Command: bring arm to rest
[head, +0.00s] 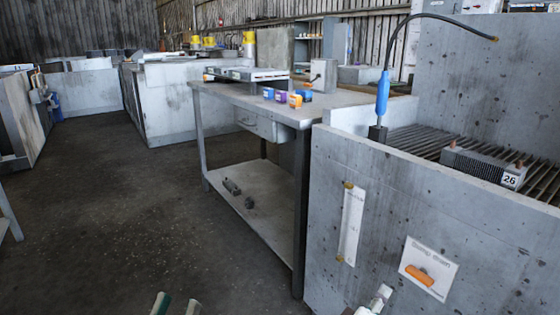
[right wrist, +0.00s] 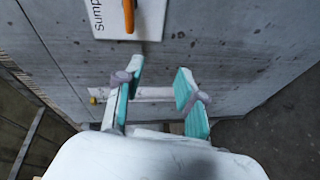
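My left gripper (head: 177,306) shows only as two fingertips at the bottom edge of the head view. The tips are apart with nothing seen between them; its arm is out of view. My right gripper (head: 376,300) is partly in view at the bottom, in front of the grey tank wall (head: 440,215). In the right wrist view its two teal-padded fingers (right wrist: 160,75) stand apart and empty, pointing at the wall. A white sump plate (head: 429,268) with an orange handle (head: 419,275) is on that wall, near the right gripper.
A workbench (head: 225,95) with small coloured boxes (head: 282,96) on top and a lower shelf (head: 262,205) stands left of the tank. A blue-handled hose (head: 382,92) rises from the tank. A block marked 26 (head: 480,165) rests on its grate. Open floor (head: 110,200) lies left.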

